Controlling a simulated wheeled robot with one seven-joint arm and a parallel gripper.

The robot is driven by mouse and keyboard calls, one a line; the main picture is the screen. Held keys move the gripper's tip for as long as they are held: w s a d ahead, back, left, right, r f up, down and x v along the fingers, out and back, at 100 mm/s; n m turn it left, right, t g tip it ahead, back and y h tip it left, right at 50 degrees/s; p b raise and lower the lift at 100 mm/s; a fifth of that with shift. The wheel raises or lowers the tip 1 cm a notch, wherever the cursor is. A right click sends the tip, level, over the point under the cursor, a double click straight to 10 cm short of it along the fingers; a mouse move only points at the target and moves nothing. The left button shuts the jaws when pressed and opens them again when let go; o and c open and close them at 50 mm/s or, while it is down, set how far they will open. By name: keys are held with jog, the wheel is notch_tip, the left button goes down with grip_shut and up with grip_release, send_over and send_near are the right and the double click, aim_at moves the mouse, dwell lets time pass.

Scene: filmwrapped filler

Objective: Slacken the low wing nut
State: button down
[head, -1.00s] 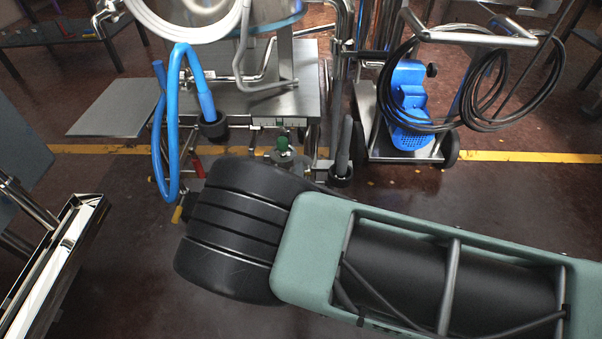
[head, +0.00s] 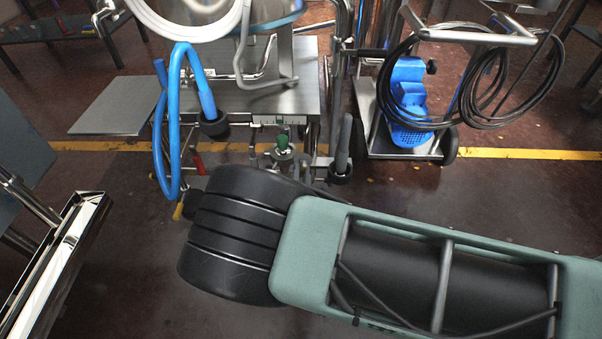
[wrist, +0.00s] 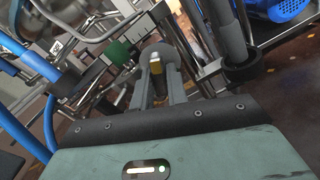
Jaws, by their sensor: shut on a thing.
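My gripper (wrist: 157,78) shows in the wrist view, its two grey fingers reaching up from the dark palm edge. They are closed on a small piece with a brass-yellow face (wrist: 156,62), which I take to be the low wing nut. Its wings are too small and too covered by the fingers to make out.
The steel filler frame (head: 300,95) stands at the back, with a blue hose (head: 172,130) on its left. A black-padded post (head: 343,155) stands close on the right. A trolley with a blue pump (head: 408,100) and coiled cables is farther right. The front floor is open.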

jog(key=shift+f+n, duration=0.1)
jog(key=shift+n, duration=0.4)
jog(key=c, duration=1.4)
grip_release()
jog(key=shift+s, duration=0.1)
jog(key=s+p, duration=0.1)
jog(key=s, duration=0.4)
jog(key=s+p, duration=0.1)
jog(key=s, duration=0.5)
jog(key=s+p, duration=0.1)
jog(key=s, duration=0.5)
jog(key=shift+s+a, duration=0.1)
jog(key=shift+a, duration=0.15)
